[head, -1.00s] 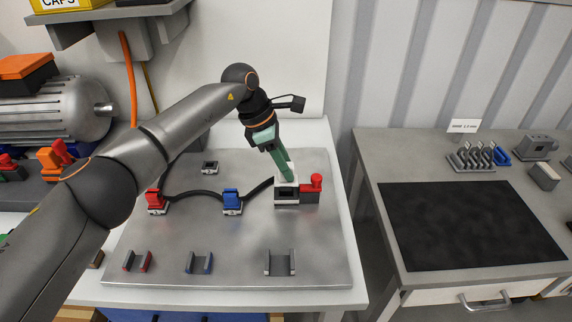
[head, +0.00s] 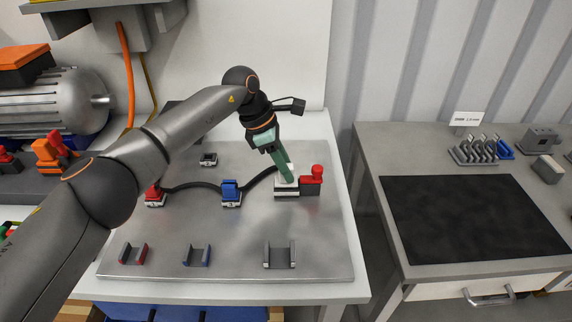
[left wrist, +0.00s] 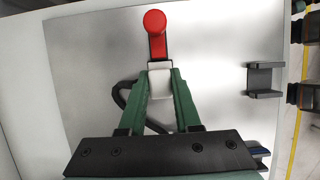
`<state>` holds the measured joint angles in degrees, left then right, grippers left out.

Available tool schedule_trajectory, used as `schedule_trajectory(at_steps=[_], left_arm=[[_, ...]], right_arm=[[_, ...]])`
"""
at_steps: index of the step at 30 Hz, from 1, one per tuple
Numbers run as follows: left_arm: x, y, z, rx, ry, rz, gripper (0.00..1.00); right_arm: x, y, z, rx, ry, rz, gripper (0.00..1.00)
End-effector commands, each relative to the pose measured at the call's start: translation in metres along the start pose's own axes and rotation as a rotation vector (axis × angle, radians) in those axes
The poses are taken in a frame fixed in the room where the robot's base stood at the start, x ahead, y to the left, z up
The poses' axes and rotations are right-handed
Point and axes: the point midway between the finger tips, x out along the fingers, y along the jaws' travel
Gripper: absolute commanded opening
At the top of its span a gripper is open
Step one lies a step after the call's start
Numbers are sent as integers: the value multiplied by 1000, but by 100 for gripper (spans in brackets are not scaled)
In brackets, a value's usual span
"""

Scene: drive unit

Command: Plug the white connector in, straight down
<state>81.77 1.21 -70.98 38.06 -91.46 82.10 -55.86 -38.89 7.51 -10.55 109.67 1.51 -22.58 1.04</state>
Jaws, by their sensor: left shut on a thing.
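The white connector (head: 286,172) is between the green fingers of my left gripper (head: 285,179), which is shut on it. In the left wrist view the white connector (left wrist: 160,84) shows between the fingertips (left wrist: 160,72). It is at the socket (head: 287,191) at the right of the grey plate, and the socket's dark opening no longer shows. I cannot tell how deep it sits. A red lever (head: 317,174) stands upright beside the socket. A black cable (head: 262,178) runs from the white connector to the blue connector (head: 231,192). My right gripper is not in view.
The red connector (head: 155,194) stands at the plate's left. A small uncovered socket (head: 208,159) is behind. Red (head: 133,254), blue (head: 197,257) and grey (head: 279,257) empty cradles line the plate's front. A second table with a black mat (head: 470,220) stands to the right.

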Motion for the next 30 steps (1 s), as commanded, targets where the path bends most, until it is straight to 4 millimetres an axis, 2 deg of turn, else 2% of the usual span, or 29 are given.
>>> schedule_trajectory(at_steps=[22,23,30], left_arm=[[7,0,-3,0,0,-1,0],[7,0,-2,0,0,-1,34],[6,0,-2,0,0,-1,61]], right_arm=[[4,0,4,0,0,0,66],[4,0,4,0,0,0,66],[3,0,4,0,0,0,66]])
